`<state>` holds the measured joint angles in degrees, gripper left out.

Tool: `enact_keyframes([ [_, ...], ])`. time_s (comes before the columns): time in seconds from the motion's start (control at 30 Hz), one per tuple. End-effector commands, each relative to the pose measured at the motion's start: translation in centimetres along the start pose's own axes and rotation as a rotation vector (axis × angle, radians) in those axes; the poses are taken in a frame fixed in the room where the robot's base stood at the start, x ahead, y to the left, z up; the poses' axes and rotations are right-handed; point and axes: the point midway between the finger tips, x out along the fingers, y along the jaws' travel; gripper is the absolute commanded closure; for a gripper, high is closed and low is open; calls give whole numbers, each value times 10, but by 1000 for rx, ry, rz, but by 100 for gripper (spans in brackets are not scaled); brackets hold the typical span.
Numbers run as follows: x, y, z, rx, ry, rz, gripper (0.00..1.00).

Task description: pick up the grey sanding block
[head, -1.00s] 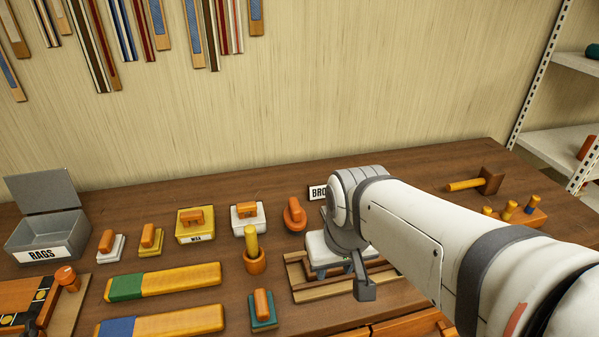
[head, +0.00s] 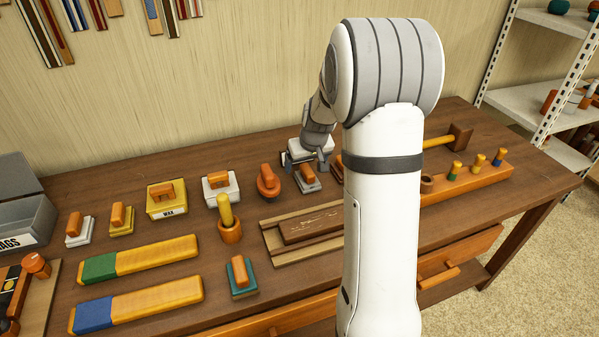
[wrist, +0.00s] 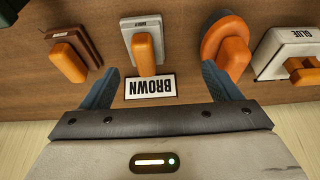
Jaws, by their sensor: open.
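The grey sanding block (head: 308,183) has a flat grey base and an orange handle, and sits near the back of the bench. In the wrist view the grey sanding block (wrist: 144,47) lies just beyond the fingertips, its handle between their lines. My gripper (head: 306,160) is at the block's far, wall side. In the wrist view my gripper (wrist: 160,70) is open and empty, with two blue-grey fingers spread apart. The BROWN card (wrist: 149,86) shows between the fingers. Whether the fingers touch the block cannot be told.
A round orange-handled tool (wrist: 227,45) is close to one finger. A brown block (wrist: 74,50) is on the other side. A GLUE box (wrist: 289,52) is farther right. A wooden tray (head: 283,257) lies in front. My arm hides part of the bench.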

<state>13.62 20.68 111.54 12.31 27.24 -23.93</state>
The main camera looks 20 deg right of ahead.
Motion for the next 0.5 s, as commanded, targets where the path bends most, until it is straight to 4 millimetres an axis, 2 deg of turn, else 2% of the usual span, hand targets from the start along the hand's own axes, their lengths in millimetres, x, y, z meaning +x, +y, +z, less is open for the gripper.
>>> enact_keyframes([
  [0.03,13,7,-3,3,2,4,16],
  [0.1,22,13,-7,4,7,7,16],
  [0.5,62,21,-12,4,11,10,16],
])
